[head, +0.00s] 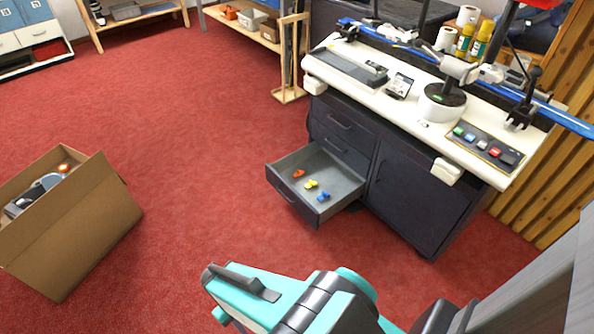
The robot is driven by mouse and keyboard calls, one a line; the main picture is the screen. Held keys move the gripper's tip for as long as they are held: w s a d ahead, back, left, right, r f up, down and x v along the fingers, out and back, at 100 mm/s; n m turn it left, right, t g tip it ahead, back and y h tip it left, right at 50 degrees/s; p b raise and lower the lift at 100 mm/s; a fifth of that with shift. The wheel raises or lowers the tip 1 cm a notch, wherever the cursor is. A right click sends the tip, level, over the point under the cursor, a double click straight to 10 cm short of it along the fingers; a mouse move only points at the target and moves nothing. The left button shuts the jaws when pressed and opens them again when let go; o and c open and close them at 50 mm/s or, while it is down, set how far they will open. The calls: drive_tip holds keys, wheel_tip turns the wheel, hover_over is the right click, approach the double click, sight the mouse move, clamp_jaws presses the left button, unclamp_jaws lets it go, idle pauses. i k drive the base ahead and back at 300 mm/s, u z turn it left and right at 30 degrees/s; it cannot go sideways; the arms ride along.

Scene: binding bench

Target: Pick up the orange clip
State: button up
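The orange clip (298,174) lies on the floor of an open grey drawer (341,179), near the drawer's left side. A yellow clip (311,185) and a blue clip (323,196) lie to its right and nearer the drawer front, in a slanting row. My gripper (213,293), teal with dark parts, is at the bottom of the head view, well apart from the drawer and in front of it. Its fingers are not clear enough to tell open from shut. I see nothing held in it.
The drawer juts from a dark cabinet (420,200) under a white worktop (475,142) crowded with tools. A cardboard box (85,235) with items stands at left on the red carpet (190,180). Carpet between box and drawer is clear. A wooden stand (291,95) is behind the drawer.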

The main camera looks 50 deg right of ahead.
sight(299, 173)
drive_tip(key=z, duration=0.2)
drive_tip(key=i, duration=1.4)
drive_tip(key=u, duration=0.3)
